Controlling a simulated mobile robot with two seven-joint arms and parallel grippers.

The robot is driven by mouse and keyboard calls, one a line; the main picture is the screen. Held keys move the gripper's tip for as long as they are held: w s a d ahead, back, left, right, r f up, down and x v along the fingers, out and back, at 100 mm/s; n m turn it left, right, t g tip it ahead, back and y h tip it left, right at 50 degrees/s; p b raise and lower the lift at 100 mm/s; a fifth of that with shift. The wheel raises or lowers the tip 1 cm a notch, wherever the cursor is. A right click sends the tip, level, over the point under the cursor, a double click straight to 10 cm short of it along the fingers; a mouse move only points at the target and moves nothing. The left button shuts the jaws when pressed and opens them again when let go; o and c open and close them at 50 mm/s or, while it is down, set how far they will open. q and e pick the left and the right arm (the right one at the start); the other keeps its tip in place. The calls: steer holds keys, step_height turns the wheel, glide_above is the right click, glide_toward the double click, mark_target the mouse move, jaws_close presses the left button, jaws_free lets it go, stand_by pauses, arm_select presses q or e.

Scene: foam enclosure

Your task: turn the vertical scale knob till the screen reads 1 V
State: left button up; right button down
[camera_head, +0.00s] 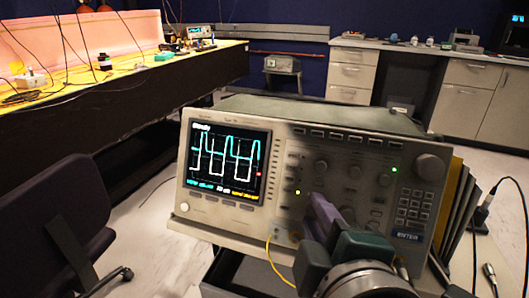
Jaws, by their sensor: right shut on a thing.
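The oscilloscope (285,205) stands on a cart, front panel facing me. Its lit screen (225,162) shows a cyan wave and a white square wave. A row of small coloured text runs along the screen's bottom, too small to read surely. My right gripper (325,214) comes in from the lower right, with purple and green finger parts against the lower middle of the panel. It is shut on a knob there, the vertical scale knob by its place; the fingers hide it. My left gripper is out of view.
A yellow cable (270,262) hangs from the panel's lower edge. A dark chair (60,225) is at the left, and a long bench (120,95) with cables is behind it. Dark folders or panels (455,210) stand close to the oscilloscope's right side. Open floor lies behind.

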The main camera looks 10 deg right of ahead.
steer(key=n+g+p, duration=0.1)
steer(key=n+p, duration=0.2)
steer(key=p, duration=0.1)
steer(key=r+n+g+p, duration=0.1)
steer(key=n+p, duration=0.1)
steer(key=p, duration=0.2)
steer(key=shift+w+n+y+p, duration=0.1)
steer(key=shift+n+y+p, duration=0.2)
steer(key=shift+n, duration=0.1)
steer(key=shift+f+n+g+p, duration=0.2)
steer(key=shift+n+g+p, duration=0.3)
steer(key=shift+n+p, duration=0.6)
steer(key=c, duration=0.7)
jaws_free()
